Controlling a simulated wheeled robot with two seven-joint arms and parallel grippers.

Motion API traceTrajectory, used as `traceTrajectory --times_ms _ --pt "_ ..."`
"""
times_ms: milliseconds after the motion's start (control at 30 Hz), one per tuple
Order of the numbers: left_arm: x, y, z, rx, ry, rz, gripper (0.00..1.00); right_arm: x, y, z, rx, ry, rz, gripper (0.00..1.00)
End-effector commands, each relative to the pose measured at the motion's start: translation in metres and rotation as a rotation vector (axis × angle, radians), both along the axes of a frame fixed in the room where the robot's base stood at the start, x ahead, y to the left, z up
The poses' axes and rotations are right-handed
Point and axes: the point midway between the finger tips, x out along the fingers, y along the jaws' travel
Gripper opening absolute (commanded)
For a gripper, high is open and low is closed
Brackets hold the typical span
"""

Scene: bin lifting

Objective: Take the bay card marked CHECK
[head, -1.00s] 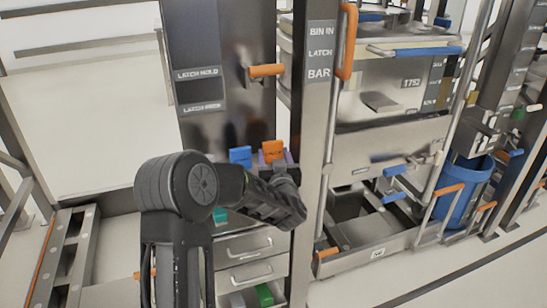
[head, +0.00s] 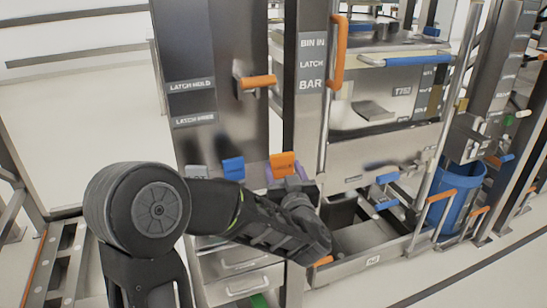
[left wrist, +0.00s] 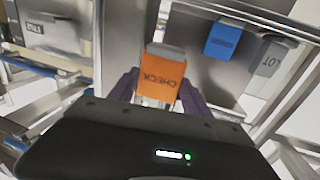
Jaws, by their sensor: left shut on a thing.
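The orange bay card marked CHECK (left wrist: 158,78) sits upside down in the left wrist view, between the purple fingers of my left gripper (left wrist: 157,95), which is shut on it. In the head view the same orange card (head: 283,164) shows above my left gripper (head: 285,176), in front of the steel rack. I cannot tell whether its lower edge is clear of a holder. A blue card (head: 233,168) stands to its left, and it also shows in the left wrist view (left wrist: 224,42). My right gripper is not in view.
A grey card (left wrist: 270,60) marked LOT stands beside the blue one. Steel drawers (head: 245,283) lie below. An orange latch handle (head: 259,82) and the post marked BIN IN LATCH BAR (head: 310,110) rise close by. A blue bin (head: 462,190) stands at right.

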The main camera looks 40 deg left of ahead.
Motion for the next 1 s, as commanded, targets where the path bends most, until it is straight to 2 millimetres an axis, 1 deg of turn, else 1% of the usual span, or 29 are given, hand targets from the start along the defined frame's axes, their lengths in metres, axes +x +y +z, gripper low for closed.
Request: traceTrajectory --times_ms 33,133,167,200,333,533,1000 --pt "-0.008 -0.015 0.000 0.001 0.000 -0.007 0.14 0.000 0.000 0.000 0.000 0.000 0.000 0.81" --pt "-0.023 -0.037 0.000 0.001 -0.002 -0.006 0.14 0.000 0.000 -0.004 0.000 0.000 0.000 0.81" --pt "-0.028 -0.041 -0.001 0.001 -0.003 -0.005 0.14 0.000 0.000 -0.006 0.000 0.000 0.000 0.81" --pt "-0.029 -0.045 -0.006 0.003 -0.006 -0.003 0.14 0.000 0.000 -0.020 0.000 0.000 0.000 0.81" --pt "-0.036 -0.054 -0.003 0.003 -0.006 -0.001 0.14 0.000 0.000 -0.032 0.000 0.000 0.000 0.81" --pt "-0.041 -0.059 0.000 0.001 -0.002 0.000 0.14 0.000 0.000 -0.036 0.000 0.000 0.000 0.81" --pt "-0.041 -0.059 0.000 0.001 -0.001 0.000 0.14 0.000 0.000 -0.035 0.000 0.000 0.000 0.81"
